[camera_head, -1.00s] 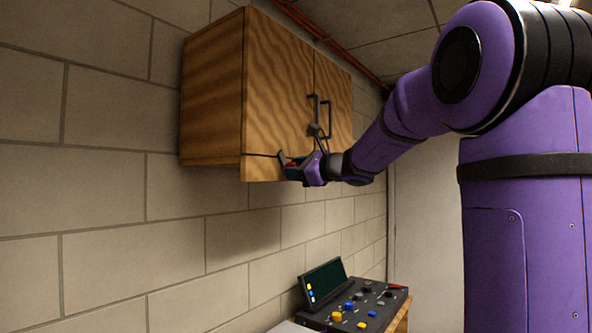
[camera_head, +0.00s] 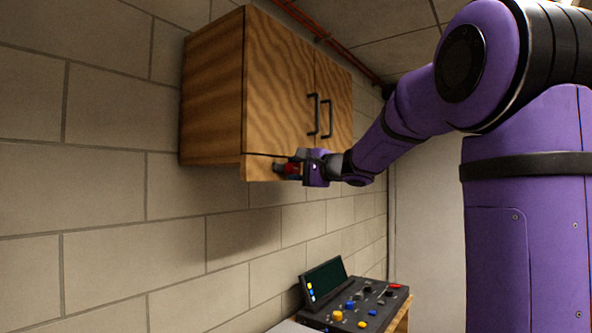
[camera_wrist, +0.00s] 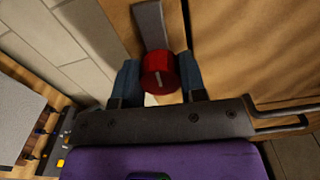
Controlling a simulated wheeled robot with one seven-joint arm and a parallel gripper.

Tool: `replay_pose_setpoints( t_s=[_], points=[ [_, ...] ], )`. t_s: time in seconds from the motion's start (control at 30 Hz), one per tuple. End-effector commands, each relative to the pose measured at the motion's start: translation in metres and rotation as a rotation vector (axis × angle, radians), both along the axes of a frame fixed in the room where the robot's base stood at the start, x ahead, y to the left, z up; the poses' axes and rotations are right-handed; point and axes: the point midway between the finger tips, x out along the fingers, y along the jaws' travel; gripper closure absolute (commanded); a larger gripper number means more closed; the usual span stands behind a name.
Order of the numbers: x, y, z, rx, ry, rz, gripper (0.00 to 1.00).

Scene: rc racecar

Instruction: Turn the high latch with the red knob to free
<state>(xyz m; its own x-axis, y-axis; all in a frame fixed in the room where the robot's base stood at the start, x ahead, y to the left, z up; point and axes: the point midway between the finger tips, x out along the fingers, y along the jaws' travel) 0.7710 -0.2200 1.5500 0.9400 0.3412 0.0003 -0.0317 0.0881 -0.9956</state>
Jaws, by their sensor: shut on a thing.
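The red knob (camera_wrist: 160,73) sits between the two blue-grey fingers of my gripper (camera_wrist: 159,80) in the wrist view. A flat grey latch bar (camera_wrist: 150,25) extends from the knob away from the gripper, over the wooden door. My gripper (camera_head: 289,168) is shut on the knob, at the lower edge of the wall cabinet (camera_head: 278,95). The red knob (camera_head: 291,169) shows partly in the head view, with the fingers covering the rest.
Two dark door handles (camera_head: 314,115) stand out from the cabinet doors, just above my wrist. A console with coloured knobs (camera_head: 355,303) and a tilted screen (camera_head: 325,281) is below. A block wall (camera_head: 110,220) is at left.

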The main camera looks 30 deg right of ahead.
Motion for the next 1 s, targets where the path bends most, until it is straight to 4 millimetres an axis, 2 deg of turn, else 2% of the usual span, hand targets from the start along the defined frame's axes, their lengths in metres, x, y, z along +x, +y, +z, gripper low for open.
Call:
replay_pose_setpoints(
  t_s=[0.3,0.77,0.8,0.9,1.0],
  points=[
    [-0.0001,-0.0001,-0.0016,-0.091,-0.031,0.000,0.85],
    [-0.0001,-0.0001,-0.0020,-0.103,-0.034,0.000,0.85],
    [-0.0001,-0.0001,-0.0020,-0.103,-0.034,0.000,0.59],
    [0.0000,-0.0002,-0.0017,-0.103,-0.035,0.000,0.36],
    [-0.0001,-0.0001,-0.0014,-0.103,-0.035,0.000,0.36]
  ],
)
